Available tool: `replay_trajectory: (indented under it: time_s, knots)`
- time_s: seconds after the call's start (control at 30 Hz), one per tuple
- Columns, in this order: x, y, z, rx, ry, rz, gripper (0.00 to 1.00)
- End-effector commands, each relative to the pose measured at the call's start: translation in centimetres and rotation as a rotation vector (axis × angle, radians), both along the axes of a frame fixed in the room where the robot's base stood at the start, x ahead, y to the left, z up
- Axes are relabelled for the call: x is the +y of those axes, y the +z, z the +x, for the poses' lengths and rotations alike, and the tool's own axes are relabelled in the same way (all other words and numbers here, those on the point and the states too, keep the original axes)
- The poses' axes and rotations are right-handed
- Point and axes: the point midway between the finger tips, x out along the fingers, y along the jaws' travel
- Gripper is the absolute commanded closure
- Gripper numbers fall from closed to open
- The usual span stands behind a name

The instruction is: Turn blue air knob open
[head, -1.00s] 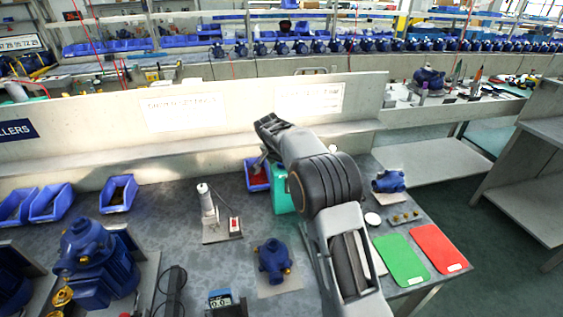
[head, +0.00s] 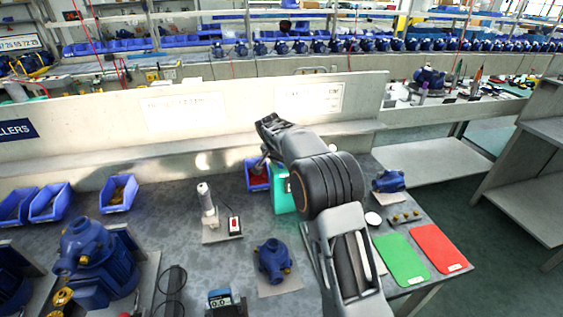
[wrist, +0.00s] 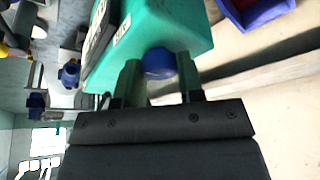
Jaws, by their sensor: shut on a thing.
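The blue air knob (wrist: 160,62) sits on the end of a teal box in the wrist view. My gripper (wrist: 160,78) has its two fingers on either side of the knob and is shut on it. The fingers hide part of the knob's sides, and I cannot tell how far it is turned. In the head view the teal box (head: 282,193) stands on the grey bench, partly hidden behind my arm. The knob is not visible there.
A blue bin with red contents (head: 256,178) stands left of the teal box. A blue pump (head: 273,260) lies in front, and a white bottle-like device (head: 207,205) stands to the left. Green (head: 400,258) and red (head: 438,248) mats lie right. A low wall (head: 200,130) runs behind.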

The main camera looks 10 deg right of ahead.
Motion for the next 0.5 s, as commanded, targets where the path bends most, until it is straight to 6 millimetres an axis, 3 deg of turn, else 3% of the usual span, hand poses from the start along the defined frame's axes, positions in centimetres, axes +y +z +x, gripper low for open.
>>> replay_trajectory:
  time_s: [0.5]
  knots:
    - [-0.16, 0.18, -0.09, -0.003, 0.437, 0.002, 0.89]
